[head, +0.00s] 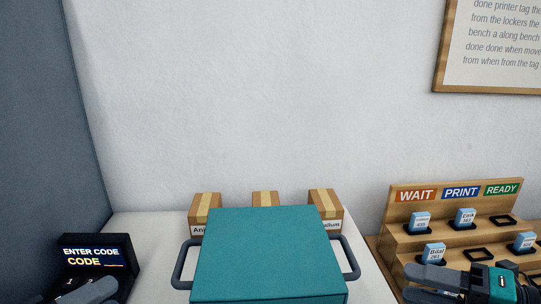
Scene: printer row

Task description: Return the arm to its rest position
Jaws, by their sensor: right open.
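My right gripper (420,284) is at the bottom right, with its dark fingers pointing left and spread apart, in front of the wooden tag rack (395,240). No object shows between its fingers. Part of my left gripper (92,291) shows as grey finger shapes at the bottom left edge, in front of the keypad. The rest of it is cut off by the frame, and I cannot tell how far its fingers are apart.
A teal box (268,255) with grey side handles stands on a white table (150,225). Several small cardboard boxes (265,198) are behind it. The rack holds several blue tags (465,218). A framed notice (495,45) hangs above.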

